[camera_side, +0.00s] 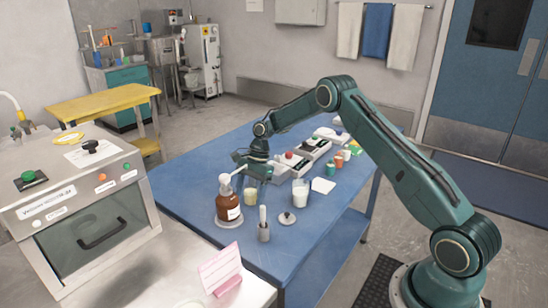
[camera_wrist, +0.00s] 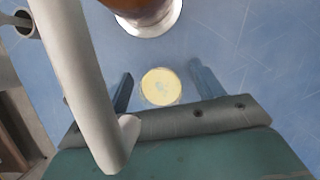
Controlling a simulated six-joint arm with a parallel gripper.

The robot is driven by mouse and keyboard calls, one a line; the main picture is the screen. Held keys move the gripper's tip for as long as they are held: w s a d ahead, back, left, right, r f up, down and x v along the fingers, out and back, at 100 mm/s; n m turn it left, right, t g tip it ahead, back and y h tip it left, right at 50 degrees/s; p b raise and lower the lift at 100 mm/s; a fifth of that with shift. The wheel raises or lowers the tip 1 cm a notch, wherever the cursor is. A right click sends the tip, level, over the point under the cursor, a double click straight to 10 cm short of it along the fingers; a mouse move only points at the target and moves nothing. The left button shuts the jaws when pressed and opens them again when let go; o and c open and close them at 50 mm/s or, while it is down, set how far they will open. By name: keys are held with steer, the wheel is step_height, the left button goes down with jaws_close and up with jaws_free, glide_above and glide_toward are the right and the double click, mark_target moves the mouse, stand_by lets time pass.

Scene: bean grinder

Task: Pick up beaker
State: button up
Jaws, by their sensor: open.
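A small beaker (camera_side: 250,196) with pale yellow contents stands upright on the blue table. In the wrist view the beaker (camera_wrist: 161,87) appears from above as a yellow disc between my fingers, with a gap on both sides. My gripper (camera_side: 257,179) is open and points down over the beaker; in the wrist view my gripper (camera_wrist: 160,77) has one finger on each side of it. I cannot tell how far the fingertips are above the table. A larger beaker-like container (camera_side: 300,192) with white contents stands to the right.
A brown pump bottle (camera_side: 228,206) stands close beside the yellow beaker; it also shows in the wrist view (camera_wrist: 146,10). A pale rod (camera_wrist: 80,75) crosses the wrist view's left. A grey holder (camera_side: 264,232) and lidded dish (camera_side: 287,218) stand nearer. The blue table (camera_side: 200,170) is clear behind left.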

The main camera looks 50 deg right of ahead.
steer(key=shift+a+f, duration=0.15)
steer(key=shift+f, duration=0.2)
steer(key=c, duration=1.1)
steer(key=shift+r, duration=0.4)
steer(key=shift+r, duration=1.35)
steer(key=shift+s, duration=0.15)
steer(key=s, duration=3.1)
steer(key=shift+s, duration=0.2)
steer(key=shift+s, duration=0.15)
stand_by(0.4)
